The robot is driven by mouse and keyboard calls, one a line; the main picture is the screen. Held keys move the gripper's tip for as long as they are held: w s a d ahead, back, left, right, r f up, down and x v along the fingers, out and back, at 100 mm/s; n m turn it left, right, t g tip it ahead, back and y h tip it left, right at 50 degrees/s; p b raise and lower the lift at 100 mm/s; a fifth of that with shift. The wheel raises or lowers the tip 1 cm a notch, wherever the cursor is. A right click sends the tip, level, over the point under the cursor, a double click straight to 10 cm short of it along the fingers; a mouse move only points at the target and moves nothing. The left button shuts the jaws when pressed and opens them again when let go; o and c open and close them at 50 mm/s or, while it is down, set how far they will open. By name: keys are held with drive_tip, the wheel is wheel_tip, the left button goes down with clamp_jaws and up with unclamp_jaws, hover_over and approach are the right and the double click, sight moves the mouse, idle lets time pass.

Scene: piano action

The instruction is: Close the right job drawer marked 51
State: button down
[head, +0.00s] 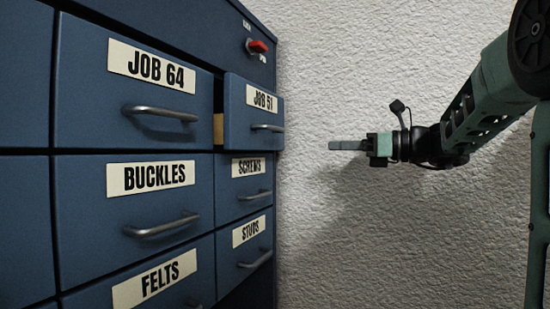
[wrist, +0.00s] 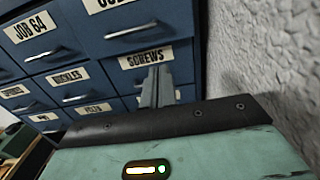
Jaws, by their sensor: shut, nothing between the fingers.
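The drawer marked JOB 51 (head: 238,132) stands pulled part way out of the blue cabinet, in the top row at the right. Its left side and a tan strip inside the gap show in the head view. It has a grey bar handle (head: 267,128). In the wrist view the drawer front (wrist: 135,36) is at the top, its label cut off by the picture edge. My gripper (head: 333,146) is shut and empty, to the right of the drawer and apart from it in the head view. Its fingers (wrist: 156,84) appear in front of the SCREWS drawer in the wrist view.
The JOB 64 drawer (head: 80,107) is shut at the left. BUCKLES (head: 80,205), FELTS, SCREWS (head: 225,198) and STUDS drawers sit below, with projecting handles. A red knob (head: 258,46) is above JOB 51. A rough white wall (head: 350,240) bounds the right side.

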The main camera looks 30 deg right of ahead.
sight(272, 145)
drive_tip(key=p+x, duration=0.2)
drive_tip(key=x, duration=0.4)
drive_tip(key=p+x, duration=0.2)
drive_tip(key=x, duration=0.4)
drive_tip(key=shift+w+a+r, duration=0.2)
drive_tip(key=shift+w+r, duration=0.05)
drive_tip(key=shift+w+a+f+p, duration=0.1)
drive_tip(key=shift+w+a+p, duration=0.25)
drive_tip(key=shift+w, duration=0.1)
drive_tip(key=b+x, duration=0.1)
drive_tip(key=x, duration=0.3)
drive_tip(key=shift+f, duration=0.1)
drive_tip(key=shift+s+r, duration=0.1)
drive_tip(key=shift+r, duration=0.1)
